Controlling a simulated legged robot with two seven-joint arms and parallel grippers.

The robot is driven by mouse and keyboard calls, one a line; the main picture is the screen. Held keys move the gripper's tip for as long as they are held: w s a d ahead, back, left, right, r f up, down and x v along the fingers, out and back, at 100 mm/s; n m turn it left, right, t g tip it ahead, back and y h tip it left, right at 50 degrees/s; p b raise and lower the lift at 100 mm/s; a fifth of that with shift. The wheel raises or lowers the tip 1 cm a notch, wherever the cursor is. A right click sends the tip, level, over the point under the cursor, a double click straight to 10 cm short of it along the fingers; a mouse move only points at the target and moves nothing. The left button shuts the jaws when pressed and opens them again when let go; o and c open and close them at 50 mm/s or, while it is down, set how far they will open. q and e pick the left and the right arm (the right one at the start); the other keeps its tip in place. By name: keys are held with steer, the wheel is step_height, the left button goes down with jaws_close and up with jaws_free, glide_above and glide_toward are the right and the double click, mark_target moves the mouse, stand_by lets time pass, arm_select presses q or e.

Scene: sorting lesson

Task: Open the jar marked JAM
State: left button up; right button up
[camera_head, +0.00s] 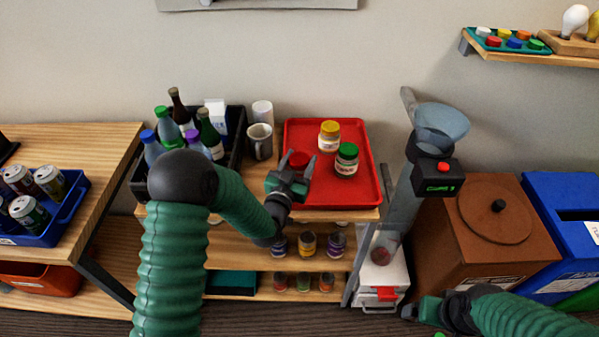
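My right gripper (413,311) is low at the bottom right, away from the jars.
A black crate of bottles (236,161) and two white mugs (260,143) stand left of the tray. More jars (307,244) sit on the shelves below. A grey machine with a funnel (441,121), a brown bin (488,235) and a blue bin (568,205) stand right.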

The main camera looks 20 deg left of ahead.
arm_select(q)
steer(key=shift+d, duration=0.1)
steer(key=c, duration=0.9)
steer(key=shift+c, duration=0.2)
steer(key=shift+r, duration=0.25)
jaws_close()
step_height(320, 180, up, 3)
steer(key=shift+r+p, duration=0.2)
steer(key=shift+p, duration=0.25)
steer(key=s+r+p, duration=0.1)
steer(key=s+p, duration=0.8)
steer(key=s, duration=0.7)
